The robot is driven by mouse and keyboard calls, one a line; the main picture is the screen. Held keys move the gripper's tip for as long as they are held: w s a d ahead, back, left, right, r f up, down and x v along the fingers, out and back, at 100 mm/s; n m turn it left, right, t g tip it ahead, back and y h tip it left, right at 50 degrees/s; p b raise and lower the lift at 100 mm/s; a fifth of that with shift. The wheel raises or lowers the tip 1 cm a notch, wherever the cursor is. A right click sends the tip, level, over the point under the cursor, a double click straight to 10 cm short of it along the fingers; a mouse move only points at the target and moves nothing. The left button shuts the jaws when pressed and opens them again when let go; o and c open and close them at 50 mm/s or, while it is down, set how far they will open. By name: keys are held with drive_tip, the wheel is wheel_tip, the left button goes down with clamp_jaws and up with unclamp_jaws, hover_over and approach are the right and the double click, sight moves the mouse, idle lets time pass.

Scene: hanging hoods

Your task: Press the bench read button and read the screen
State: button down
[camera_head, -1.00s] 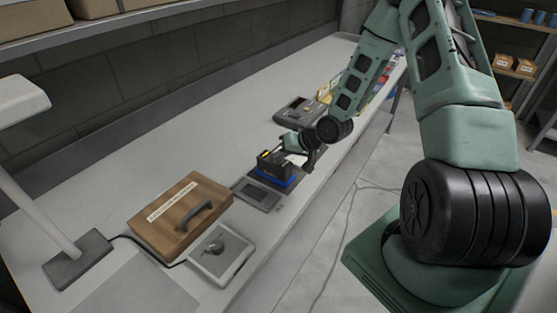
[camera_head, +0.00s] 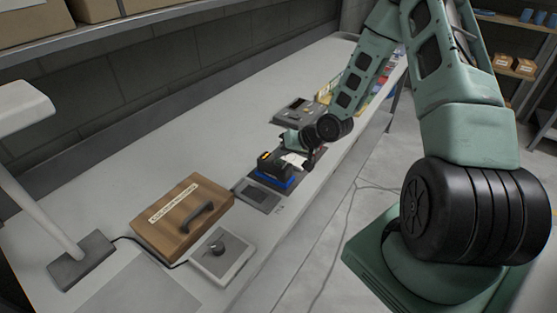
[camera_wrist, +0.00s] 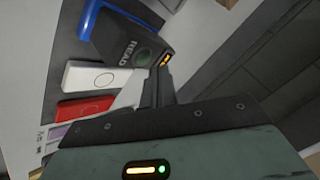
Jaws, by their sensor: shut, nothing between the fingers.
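A black bench reader (camera_head: 272,163) with a blue part along its lower front stands on the bench; the reader (camera_wrist: 122,38) also shows in the wrist view. It bears the word READ and a round dull-green button (camera_wrist: 143,57). My gripper (camera_wrist: 159,78) is shut and empty, its tips right beside the button. I cannot tell whether they touch it. In the head view my wrist hides part of the reader's far side. Small orange marks (camera_wrist: 165,60), perhaps a lit display, show at the reader's edge, partly behind my fingers and unreadable.
A grey plate with a dark panel (camera_head: 263,195) lies before the reader. A white card (camera_wrist: 95,76) and a red card (camera_wrist: 86,107) lie beside it. A wooden lidded box (camera_head: 181,216), a knobbed unit (camera_head: 221,257) and a lamp (camera_head: 80,258) stand nearer.

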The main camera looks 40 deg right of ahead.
sight(282, 164)
wheel_tip(282, 164, up, 5)
drive_tip(key=p, duration=0.4)
idle(1.0)
